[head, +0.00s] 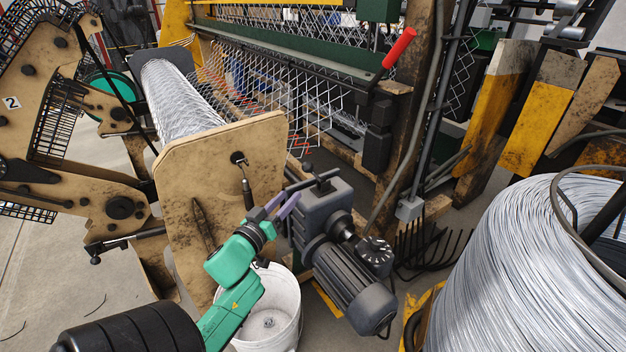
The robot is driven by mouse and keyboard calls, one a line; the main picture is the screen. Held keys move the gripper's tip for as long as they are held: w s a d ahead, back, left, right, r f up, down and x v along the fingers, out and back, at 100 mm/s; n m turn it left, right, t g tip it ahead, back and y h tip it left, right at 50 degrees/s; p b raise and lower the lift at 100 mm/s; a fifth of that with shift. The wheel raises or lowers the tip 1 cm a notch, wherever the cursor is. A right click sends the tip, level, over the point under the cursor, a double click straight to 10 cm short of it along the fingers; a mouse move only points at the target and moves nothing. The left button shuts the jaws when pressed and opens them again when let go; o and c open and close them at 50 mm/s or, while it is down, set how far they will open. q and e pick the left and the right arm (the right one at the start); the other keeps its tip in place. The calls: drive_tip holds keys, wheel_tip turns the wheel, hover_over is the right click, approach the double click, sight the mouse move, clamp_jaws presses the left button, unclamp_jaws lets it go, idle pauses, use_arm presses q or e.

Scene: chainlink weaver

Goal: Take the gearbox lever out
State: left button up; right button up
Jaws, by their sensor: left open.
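The gearbox (324,205) is a dark grey block with a ribbed motor (350,285) below it, right of the tan panel. A thin dark bar with a small knob, which looks like the gearbox lever (318,180), lies across its top. My left gripper (286,201), green with purple fingers, is at the gearbox's left side, just below the bar's left end. Its fingers are open, and nothing shows between them. Whether a finger touches the gearbox or the bar, I cannot tell. My right gripper is not in view.
A tan panel (190,185) with a small crank handle (246,185) stands left of the gripper. A white bucket (283,322) is below. A large wire coil (510,270) fills the right. A red-handled lever (399,48) rises behind, by the wire mesh.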

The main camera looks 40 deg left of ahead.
sight(312, 172)
use_arm(q)
drive_tip(key=x, duration=1.4)
drive_tip(key=shift+w+a+f+b, duration=0.1)
drive_tip(key=shift+f+b, duration=0.2)
drive_tip(key=shift+b, duration=0.05)
clamp_jaws()
